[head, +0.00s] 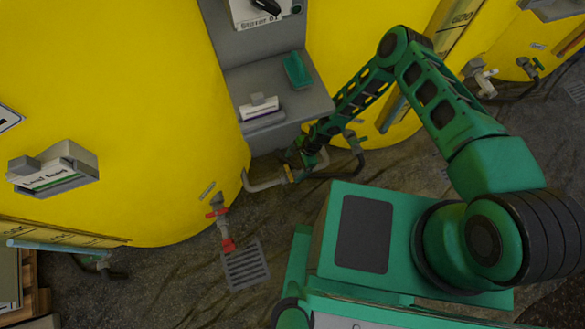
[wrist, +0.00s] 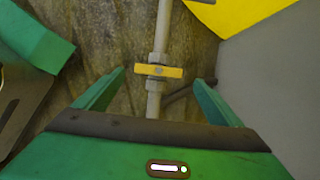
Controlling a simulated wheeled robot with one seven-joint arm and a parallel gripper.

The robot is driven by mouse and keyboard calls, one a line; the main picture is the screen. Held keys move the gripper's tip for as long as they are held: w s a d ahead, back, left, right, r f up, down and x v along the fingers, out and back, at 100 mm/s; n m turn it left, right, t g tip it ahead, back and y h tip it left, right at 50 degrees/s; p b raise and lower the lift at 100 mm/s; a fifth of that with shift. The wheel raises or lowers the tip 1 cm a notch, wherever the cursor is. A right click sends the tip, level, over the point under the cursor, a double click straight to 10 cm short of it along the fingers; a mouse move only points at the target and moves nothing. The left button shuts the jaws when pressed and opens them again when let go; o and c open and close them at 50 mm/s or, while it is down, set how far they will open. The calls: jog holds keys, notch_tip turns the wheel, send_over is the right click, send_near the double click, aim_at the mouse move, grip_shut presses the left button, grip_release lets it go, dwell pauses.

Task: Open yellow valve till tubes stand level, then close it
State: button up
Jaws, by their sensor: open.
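The yellow valve handle (wrist: 158,71) lies crosswise on a grey pipe in the wrist view, between my fingertips but apart from both. In the head view the yellow valve (head: 289,175) sits on the low pipe between two yellow tanks, partly hidden by my gripper (head: 300,158). My gripper (wrist: 160,79) is open and empty, with one finger on each side of the handle. A pale sight tube (head: 60,245) runs along the left tank, and another tube (head: 394,112) shows behind my arm. Their liquid levels cannot be read.
A red valve (head: 217,212) stands above a floor grate (head: 246,265). A grey stand (head: 275,85) between the tanks (head: 130,90) holds a teal object (head: 297,70) and a white-and-purple box (head: 259,107).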

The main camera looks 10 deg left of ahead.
jog(key=v, duration=0.7)
jog(key=shift+w+r, duration=0.1)
dwell(0.4)
